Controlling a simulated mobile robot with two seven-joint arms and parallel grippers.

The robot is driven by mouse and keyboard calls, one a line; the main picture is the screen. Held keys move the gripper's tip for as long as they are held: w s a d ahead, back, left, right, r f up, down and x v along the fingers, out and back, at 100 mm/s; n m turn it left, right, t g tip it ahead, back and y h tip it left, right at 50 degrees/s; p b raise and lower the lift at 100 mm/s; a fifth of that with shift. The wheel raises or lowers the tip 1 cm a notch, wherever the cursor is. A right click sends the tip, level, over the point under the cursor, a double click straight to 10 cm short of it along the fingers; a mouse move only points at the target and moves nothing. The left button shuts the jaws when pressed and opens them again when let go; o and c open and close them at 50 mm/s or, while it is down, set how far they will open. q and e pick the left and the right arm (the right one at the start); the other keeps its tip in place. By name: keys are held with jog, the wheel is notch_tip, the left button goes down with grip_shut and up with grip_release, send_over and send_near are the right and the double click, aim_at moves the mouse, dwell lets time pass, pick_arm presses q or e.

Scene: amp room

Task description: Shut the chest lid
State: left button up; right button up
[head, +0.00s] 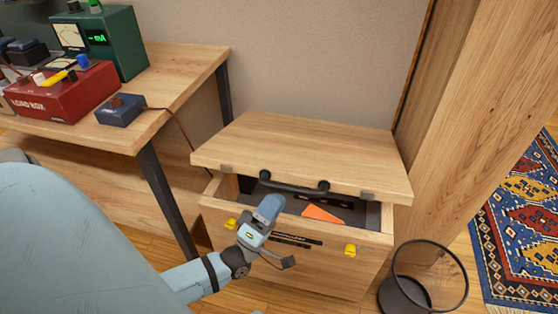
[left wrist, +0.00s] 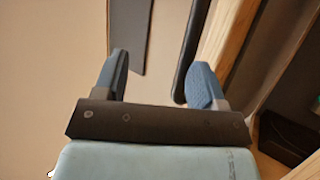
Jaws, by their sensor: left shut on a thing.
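The wooden chest (head: 330,268) stands right of the bench. Its lid (head: 300,150) is partly open, with a gap along the front. A black bar handle (head: 295,187) is on the lid's front edge; it shows as a dark bar in the left wrist view (left wrist: 194,45). My left gripper (head: 268,208) is at the front of the chest, by the handle's left end. In the left wrist view its blue fingers (left wrist: 160,78) stand apart, with the bar beside the right finger. It is shut on the handle, though the contact is unclear. My right gripper is out of view.
An orange piece (head: 323,214) lies inside the chest. Yellow catches (head: 350,249) are on its front. A wire bin (head: 428,278) stands at the right, by a wooden post (head: 470,110). The bench (head: 185,75) with a red box (head: 62,92) is left.

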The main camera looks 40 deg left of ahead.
pick_arm(q)
jog(key=shift+s+f, duration=0.2)
jog(key=shift+s, duration=0.1)
jog(key=shift+c, duration=0.3)
jog(key=s+a+f+b, duration=0.1)
jog(key=s+f+b, duration=0.3)
jog(key=f, duration=0.4)
jog(key=shift+s+a+f, duration=0.25)
jog(key=shift+s+a, duration=0.05)
jog(key=shift+s, duration=0.6)
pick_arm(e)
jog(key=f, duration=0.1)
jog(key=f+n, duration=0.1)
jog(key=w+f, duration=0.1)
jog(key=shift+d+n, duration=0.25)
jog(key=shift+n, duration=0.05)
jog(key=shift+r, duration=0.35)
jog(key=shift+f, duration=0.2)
